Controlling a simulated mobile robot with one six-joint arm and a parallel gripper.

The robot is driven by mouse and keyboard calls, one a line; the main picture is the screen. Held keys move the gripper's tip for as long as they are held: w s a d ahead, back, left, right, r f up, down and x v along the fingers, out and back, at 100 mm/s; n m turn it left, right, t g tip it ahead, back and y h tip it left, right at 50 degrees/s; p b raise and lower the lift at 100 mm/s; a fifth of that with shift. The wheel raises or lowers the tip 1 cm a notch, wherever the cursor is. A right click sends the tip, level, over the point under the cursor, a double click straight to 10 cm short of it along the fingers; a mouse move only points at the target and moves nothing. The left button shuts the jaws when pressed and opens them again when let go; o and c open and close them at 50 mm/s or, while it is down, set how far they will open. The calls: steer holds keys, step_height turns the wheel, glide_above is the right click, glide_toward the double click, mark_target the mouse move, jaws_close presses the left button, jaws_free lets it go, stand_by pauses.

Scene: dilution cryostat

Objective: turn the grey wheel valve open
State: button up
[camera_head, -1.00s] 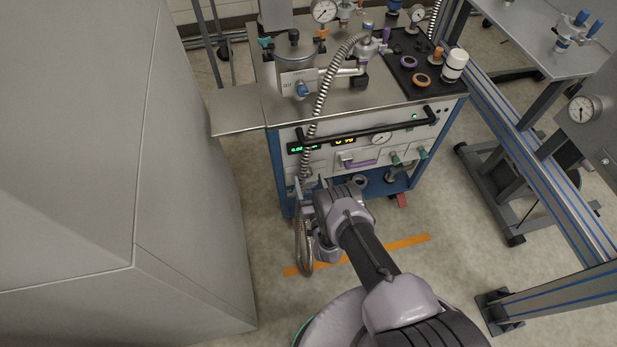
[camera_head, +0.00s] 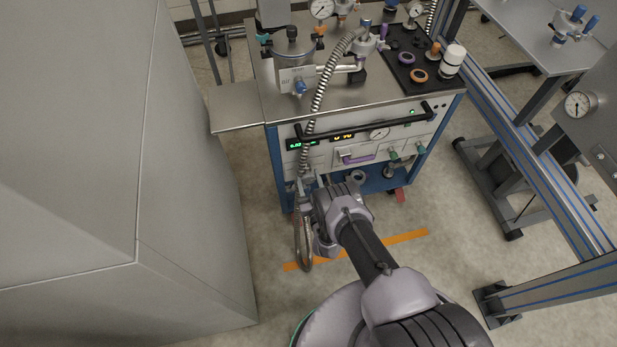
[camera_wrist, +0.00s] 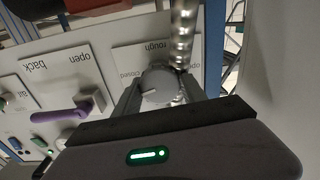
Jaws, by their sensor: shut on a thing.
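The grey wheel valve (camera_wrist: 157,86) shows in the wrist view as a round knob with a dark pointer line, on a panel labelled "rough" with "closed" marked beside it. My gripper (camera_wrist: 160,92) is shut on the wheel, one finger on each side of it. In the head view my gripper (camera_head: 308,182) is at the lower left of the cart's front panel, and my wrist largely hides the wheel there.
A braided metal hose (camera_wrist: 183,40) runs close beside the wheel. A purple lever handle (camera_wrist: 68,115) sits on the panel marked "open" and "back". The cart's black handle bar (camera_head: 365,123) crosses above. A large grey cabinet (camera_head: 190,250) stands close on the left.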

steer(key=n+p, duration=0.1)
steer(key=n, duration=0.3)
steer(key=shift+r+n, duration=0.1)
steer(key=shift+n, duration=0.2)
steer(key=n, duration=0.3)
steer(key=shift+w+a+n, duration=0.1)
steer(key=shift+n, duration=0.3)
steer(key=n, duration=1.2)
steer(key=shift+n, duration=0.3)
steer(key=n, duration=0.3)
steer(key=shift+n, duration=0.3)
steer(key=n+b, duration=0.1)
steer(key=n, duration=0.7)
steer(key=shift+n, duration=0.5)
